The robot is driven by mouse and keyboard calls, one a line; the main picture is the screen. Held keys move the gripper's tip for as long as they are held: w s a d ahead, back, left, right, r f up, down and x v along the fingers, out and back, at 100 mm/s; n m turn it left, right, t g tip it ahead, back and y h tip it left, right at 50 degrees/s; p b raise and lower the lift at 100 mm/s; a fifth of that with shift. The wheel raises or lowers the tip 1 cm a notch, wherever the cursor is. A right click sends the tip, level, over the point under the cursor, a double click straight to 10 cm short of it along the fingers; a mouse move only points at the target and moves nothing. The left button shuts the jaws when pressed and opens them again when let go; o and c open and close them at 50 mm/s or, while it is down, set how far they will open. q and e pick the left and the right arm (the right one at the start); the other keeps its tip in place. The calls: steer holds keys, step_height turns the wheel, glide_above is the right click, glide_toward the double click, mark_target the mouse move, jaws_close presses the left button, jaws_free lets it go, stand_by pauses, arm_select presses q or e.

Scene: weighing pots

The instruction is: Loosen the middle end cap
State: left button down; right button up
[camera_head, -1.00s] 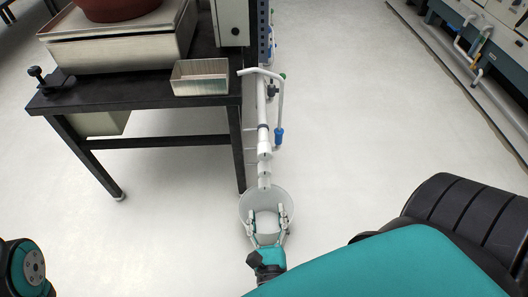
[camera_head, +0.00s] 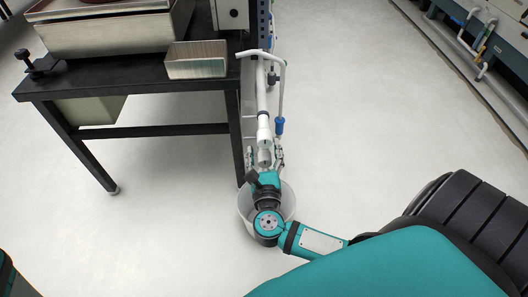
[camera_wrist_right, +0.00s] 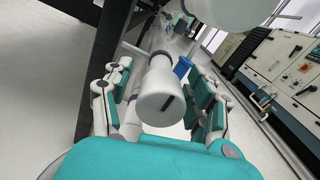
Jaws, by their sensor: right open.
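A white end cap with a dark slot (camera_wrist_right: 152,108) faces the right wrist camera, near the middle of that view. My right gripper (camera_wrist_right: 159,76) is open, with one finger on each side of this cap; gaps show between the cap and the fingers. In the head view my right gripper (camera_head: 265,154) is at the lower end of the white pipe assembly (camera_head: 263,122), its fingers apart. The cap's slot is hidden there. Another white rounded part (camera_wrist_right: 232,8) is close to the camera at the top right of the wrist view. My left gripper is out of view.
A white bucket (camera_head: 245,211) stands on the floor under my right wrist. A black table (camera_head: 150,92) is on the left, with a metal tray (camera_head: 196,68) at its near right corner. A pipe with a blue handle (camera_head: 279,126) hangs beside the assembly. Floor to the right is open.

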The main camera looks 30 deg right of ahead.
steer(key=shift+w+d, duration=0.2)
steer(key=shift+w, duration=0.05)
jaws_close()
stand_by(0.3)
steer(key=shift+r, duration=0.1)
